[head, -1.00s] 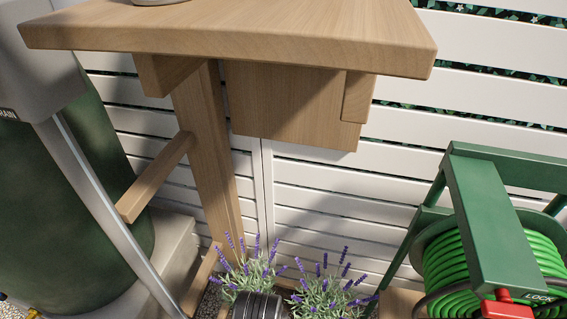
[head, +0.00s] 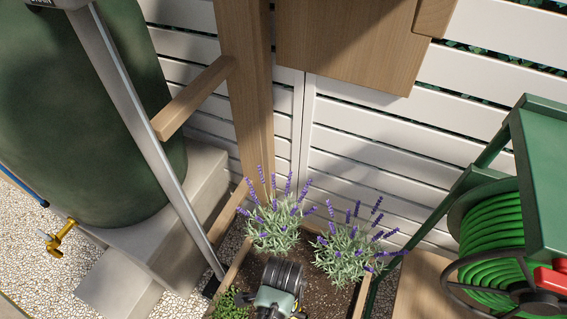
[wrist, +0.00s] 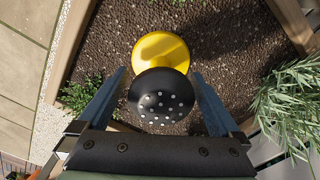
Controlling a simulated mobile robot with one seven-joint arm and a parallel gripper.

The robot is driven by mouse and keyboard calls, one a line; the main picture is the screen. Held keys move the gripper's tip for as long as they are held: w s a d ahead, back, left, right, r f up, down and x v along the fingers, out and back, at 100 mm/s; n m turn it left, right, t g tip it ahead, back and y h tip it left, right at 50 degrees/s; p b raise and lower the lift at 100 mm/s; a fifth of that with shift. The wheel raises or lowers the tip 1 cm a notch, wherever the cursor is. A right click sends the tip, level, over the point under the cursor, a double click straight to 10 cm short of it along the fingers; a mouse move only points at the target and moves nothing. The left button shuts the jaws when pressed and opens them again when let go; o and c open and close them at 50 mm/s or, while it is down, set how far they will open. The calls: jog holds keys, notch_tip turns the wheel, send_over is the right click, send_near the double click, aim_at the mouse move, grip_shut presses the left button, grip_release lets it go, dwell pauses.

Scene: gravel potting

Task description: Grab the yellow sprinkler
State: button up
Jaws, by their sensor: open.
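The yellow sprinkler (wrist: 160,50) stands over dark soil in the planter in the wrist view. It has a round yellow part and, nearer the camera, a black disc (wrist: 161,97) dotted with white. My gripper (wrist: 158,73) is open, with one blue-grey finger to the left and one to the right of the sprinkler. Gaps show between the fingers and the disc, so I see no contact. In the head view, my wrist (head: 274,297) reaches the planter at the bottom edge. Small yellow bits beside it are too cut off to identify.
The wooden planter (head: 233,263) holds lavender (head: 274,222) and a low green plant (wrist: 82,94). A green tank (head: 90,120) with a brass tap (head: 57,238) stands left. A green hose reel (head: 495,235) stands right. A white slatted fence (head: 360,140) is behind.

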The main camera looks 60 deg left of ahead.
jog(key=shift+f, duration=0.7)
grip_shut()
